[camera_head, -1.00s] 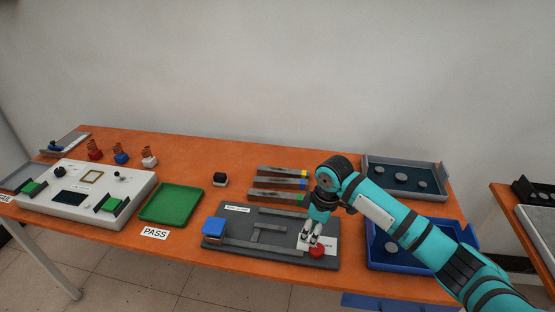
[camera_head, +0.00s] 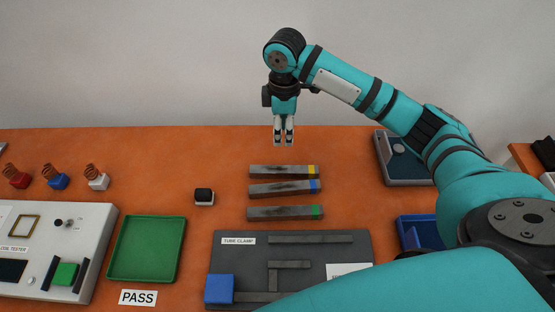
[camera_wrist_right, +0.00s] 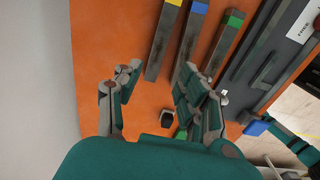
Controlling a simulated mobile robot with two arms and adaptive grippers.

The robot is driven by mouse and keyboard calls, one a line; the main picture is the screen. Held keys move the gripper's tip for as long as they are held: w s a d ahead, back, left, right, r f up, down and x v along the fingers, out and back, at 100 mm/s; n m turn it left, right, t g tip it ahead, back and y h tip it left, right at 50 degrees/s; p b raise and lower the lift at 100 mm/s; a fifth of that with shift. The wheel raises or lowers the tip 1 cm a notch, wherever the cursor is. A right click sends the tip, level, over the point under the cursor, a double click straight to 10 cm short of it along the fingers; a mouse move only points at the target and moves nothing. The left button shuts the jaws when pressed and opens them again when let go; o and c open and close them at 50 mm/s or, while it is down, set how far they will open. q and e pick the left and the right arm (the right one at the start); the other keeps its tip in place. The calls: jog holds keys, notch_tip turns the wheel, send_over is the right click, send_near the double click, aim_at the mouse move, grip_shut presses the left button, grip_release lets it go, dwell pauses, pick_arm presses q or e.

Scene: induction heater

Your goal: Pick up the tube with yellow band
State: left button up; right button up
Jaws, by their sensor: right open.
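The tube with yellow band (camera_head: 283,171) is a dark grey bar lying flat on the orange table, its yellow band at the right end. It is the farthest back of three parallel tubes. It also shows in the wrist view (camera_wrist_right: 161,45), yellow end at the top. My right gripper (camera_head: 284,144) points down above the table, over the back of the yellow-banded tube and apart from it. In the wrist view its fingers (camera_wrist_right: 159,76) are spread with nothing between them but the view of the tube's end beyond.
The blue-banded tube (camera_head: 284,188) and the green-banded tube (camera_head: 284,213) lie close in front. The tube clamp plate (camera_head: 235,255) is nearer. A green tray (camera_head: 147,250) and a small black-topped block (camera_head: 204,197) are left. A grey tray (camera_head: 388,178) is right.

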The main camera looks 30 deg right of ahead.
notch_tip(320, 180, down, 5)
jog(key=s, duration=0.1)
jog(key=p, duration=0.1)
send_over(284, 169)
jog(key=f, duration=0.5)
jog(key=shift+s+a, duration=0.1)
jog(key=shift+a, duration=0.1)
jog(key=shift+f, duration=0.45)
jog(key=shift+f+p, duration=0.35)
jog(key=shift+p, duration=0.1)
jog(key=f, duration=0.2)
jog(key=f+p, duration=0.1)
jog(key=f, duration=0.1)
jog(key=shift+d+f, duration=0.2)
jog(key=shift+f, duration=0.05)
pick_arm(q)
notch_tip(284, 169, up, 3)
jog(key=shift+s+f, duration=0.1)
jog(key=shift+s, duration=0.05)
jog(key=shift+a, duration=0.1)
pick_arm(e)
grip_shut()
